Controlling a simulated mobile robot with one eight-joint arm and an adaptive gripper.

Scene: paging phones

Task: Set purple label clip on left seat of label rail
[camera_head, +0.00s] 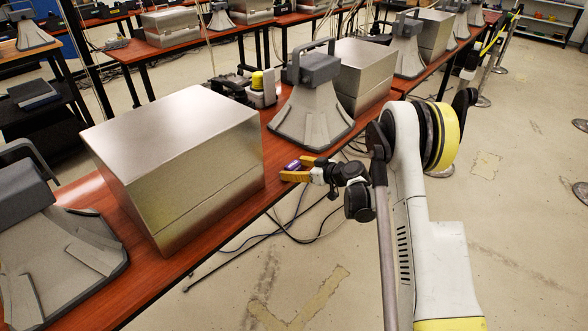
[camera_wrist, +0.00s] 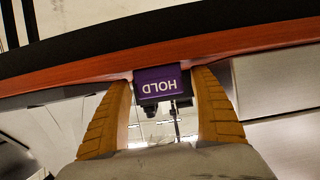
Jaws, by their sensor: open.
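A purple label clip (camera_wrist: 158,80) with white "HOLD" lettering, upside down in the wrist view, is at the red-brown table edge. It has a dark lower part. It shows as a small purple patch in the head view (camera_head: 293,165). My gripper (camera_head: 296,170) is at the table edge in front of the large grey horn. Its two orange fingers (camera_wrist: 163,83) are open, one on each side of the clip, with narrow gaps, and not closed on it. I cannot make out the label rail or its left seat.
The red-brown table (camera_head: 180,268) carries a large metal box (camera_head: 180,165) left of my gripper and a grey horn (camera_head: 312,105) just behind it. A yellow-topped device (camera_head: 262,88) stands further back. Cables hang below the edge.

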